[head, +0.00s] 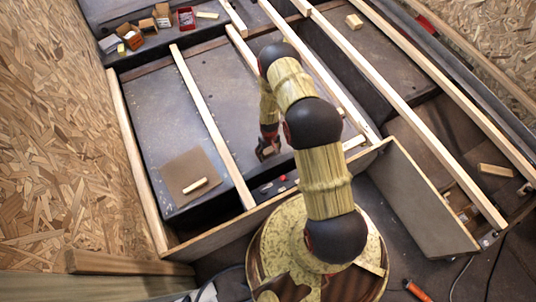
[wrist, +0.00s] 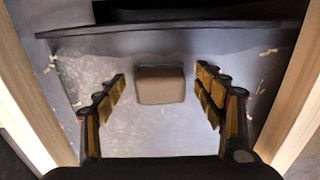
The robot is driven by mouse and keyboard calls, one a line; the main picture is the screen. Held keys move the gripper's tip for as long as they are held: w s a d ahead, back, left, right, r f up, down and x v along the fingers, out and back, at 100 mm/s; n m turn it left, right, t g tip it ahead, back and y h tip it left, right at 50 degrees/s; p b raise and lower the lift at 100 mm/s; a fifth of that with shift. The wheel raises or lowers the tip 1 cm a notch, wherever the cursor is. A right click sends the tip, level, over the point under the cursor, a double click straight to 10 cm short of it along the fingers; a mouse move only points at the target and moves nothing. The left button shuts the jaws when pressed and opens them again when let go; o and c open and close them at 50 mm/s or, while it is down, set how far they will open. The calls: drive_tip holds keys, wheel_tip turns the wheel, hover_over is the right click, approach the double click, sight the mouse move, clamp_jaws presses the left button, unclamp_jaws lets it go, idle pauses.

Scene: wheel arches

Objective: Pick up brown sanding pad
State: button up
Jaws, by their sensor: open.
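The brown sanding pad (wrist: 160,85) shows in the wrist view as a small brown block on the grey metal surface. It lies centred ahead of and between the two fingers, with a clear gap on each side. My gripper (wrist: 160,105) is open and empty, its yellow-brown padded fingers spread wide. In the head view my gripper (head: 268,150) points down over the grey panel between two wooden battens. I cannot clearly tell the pad from the fingertips in that view.
Wooden battens (head: 213,125) run along both sides of the gripper. A brown square sheet (head: 184,167) with a small wood strip (head: 195,186) on it lies to the left. Small boxes (head: 131,36) and a red tray (head: 186,17) stand at the back left.

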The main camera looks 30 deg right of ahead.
drive_tip(key=shift+f, duration=0.3)
drive_tip(key=shift+r, duration=0.1)
drive_tip(key=shift+c, duration=1.1)
drive_tip(key=c, duration=1)
